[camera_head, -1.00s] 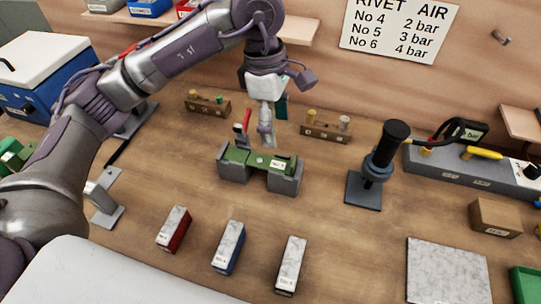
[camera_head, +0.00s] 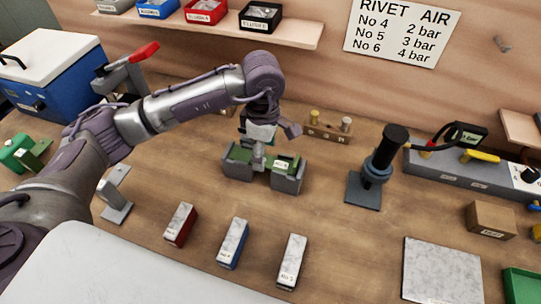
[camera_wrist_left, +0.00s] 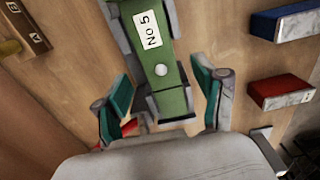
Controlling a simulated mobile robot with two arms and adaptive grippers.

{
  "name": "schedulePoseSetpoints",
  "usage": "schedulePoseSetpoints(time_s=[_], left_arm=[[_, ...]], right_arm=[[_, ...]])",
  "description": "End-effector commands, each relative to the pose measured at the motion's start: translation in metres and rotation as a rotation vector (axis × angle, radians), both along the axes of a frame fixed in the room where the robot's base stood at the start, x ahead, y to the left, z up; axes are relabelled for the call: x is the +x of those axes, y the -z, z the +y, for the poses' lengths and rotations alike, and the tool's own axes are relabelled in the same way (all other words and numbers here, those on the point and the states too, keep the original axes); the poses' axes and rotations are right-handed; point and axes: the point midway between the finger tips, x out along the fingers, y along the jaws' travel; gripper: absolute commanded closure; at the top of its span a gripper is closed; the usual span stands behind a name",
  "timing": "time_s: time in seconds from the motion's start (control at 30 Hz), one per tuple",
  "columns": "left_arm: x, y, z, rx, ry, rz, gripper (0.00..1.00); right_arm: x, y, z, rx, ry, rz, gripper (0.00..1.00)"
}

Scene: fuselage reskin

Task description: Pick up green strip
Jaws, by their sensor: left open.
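The green strip (camera_head: 284,163), with a white "No 5" label, lies across a grey two-block holder (camera_head: 286,184). In the left wrist view the strip (camera_wrist_left: 166,68) runs up the picture, with a pale round dot below its label. My left gripper (camera_head: 259,164) points down over the middle of the strip and hides part of it. In the wrist view the open left gripper (camera_wrist_left: 163,85) has one teal-padded finger on each side of the strip, with gaps between. My right gripper is not in view.
Red (camera_head: 181,224), blue (camera_head: 233,243) and white-topped (camera_head: 291,262) blocks stand in front. A black-topped post tool (camera_head: 383,155) stands right of the holder. A wooden peg block (camera_head: 328,132) is behind. A red-handled clamp (camera_head: 128,72) stands at the back left.

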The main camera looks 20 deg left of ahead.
Motion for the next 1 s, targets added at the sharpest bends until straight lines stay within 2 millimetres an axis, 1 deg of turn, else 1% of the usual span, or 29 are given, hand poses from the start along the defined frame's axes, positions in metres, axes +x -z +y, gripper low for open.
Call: schedulePoseSetpoints(time_s=[0.03, 0.13, 0.37, 0.4, 0.47, 0.6, 0.77, 0.8, 1.0], left_arm=[[-0.001, 0.006, -0.001, -0.001, 0.000, 0.004, 0.29], [-0.001, 0.014, 0.000, 0.000, 0.000, 0.001, 0.29], [0.000, 0.017, -0.001, -0.001, 0.001, -0.001, 0.29], [0.000, 0.017, -0.001, -0.001, 0.001, -0.001, 0.32], [0.000, 0.017, -0.001, -0.001, 0.001, -0.001, 0.43], [0.000, 0.017, -0.001, -0.001, 0.001, -0.001, 0.66], [0.000, 0.016, -0.001, -0.001, 0.001, -0.001, 0.93], [0.000, 0.016, -0.001, -0.002, 0.001, -0.001, 0.96], [0.000, 0.016, -0.001, -0.002, 0.001, -0.002, 0.96]], right_arm=[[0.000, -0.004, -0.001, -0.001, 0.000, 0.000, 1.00], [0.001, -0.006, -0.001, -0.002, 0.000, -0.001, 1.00], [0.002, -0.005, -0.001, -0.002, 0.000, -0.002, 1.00], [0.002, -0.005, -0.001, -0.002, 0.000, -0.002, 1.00], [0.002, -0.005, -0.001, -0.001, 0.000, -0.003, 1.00], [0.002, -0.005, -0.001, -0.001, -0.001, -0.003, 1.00], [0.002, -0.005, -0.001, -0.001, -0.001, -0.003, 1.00], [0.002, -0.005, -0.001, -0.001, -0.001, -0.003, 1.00], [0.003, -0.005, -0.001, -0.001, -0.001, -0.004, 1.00]])
